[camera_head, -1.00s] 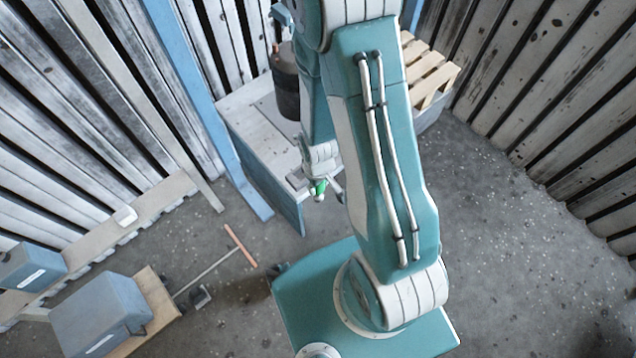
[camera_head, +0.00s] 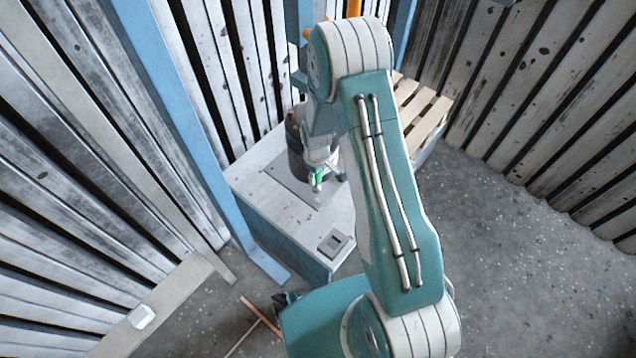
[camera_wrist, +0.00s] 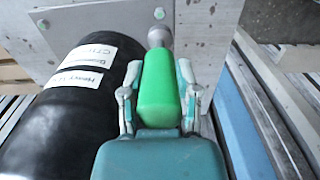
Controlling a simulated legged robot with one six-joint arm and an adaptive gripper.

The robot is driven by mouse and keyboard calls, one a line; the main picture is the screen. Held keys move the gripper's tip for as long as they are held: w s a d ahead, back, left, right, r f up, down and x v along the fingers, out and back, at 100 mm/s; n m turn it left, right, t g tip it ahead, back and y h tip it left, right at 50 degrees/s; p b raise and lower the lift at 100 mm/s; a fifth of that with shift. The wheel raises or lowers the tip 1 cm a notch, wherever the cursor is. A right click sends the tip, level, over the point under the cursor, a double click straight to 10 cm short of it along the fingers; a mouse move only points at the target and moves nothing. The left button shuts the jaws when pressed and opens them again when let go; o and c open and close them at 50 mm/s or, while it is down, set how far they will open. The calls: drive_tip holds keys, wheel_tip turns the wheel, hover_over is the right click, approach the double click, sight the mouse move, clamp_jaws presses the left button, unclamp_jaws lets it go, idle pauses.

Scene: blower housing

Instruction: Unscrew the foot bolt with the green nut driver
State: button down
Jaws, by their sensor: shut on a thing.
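My gripper (camera_wrist: 158,90) is shut on the green handle of the nut driver (camera_wrist: 158,98), with a finger on each side. The driver's grey metal socket (camera_wrist: 159,38) points at the grey plate (camera_wrist: 105,18). Two small round bolt heads show on the plate, one (camera_wrist: 159,13) just past the socket and another (camera_wrist: 42,24) at upper left. I cannot tell whether the socket touches the nearer one. In the head view the green driver (camera_head: 318,177) is over the bench plate, beside the dark housing (camera_head: 294,150).
The bench (camera_head: 270,220) has a small grey box (camera_head: 336,243) at its front corner. A blue post (camera_head: 190,120) stands left of it. A wooden pallet (camera_head: 425,105) is behind my arm at right. Open floor (camera_head: 510,260) lies to the right.

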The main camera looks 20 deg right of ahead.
sight(316, 188)
drive_tip(key=shift+s+d+f, duration=0.1)
drive_tip(key=shift+d+f, duration=0.15)
drive_tip(key=shift+f, duration=0.6)
drive_tip(key=shift+a+f, duration=0.2)
drive_tip(key=shift+f, duration=0.65)
drive_tip(key=shift+a+f, duration=0.15)
drive_tip(key=shift+f, duration=0.65)
drive_tip(key=shift+d+f, duration=0.2)
drive_tip(key=shift+f, duration=0.15)
drive_tip(key=shift+a+f, duration=0.1)
drive_tip(key=shift+f, duration=0.2)
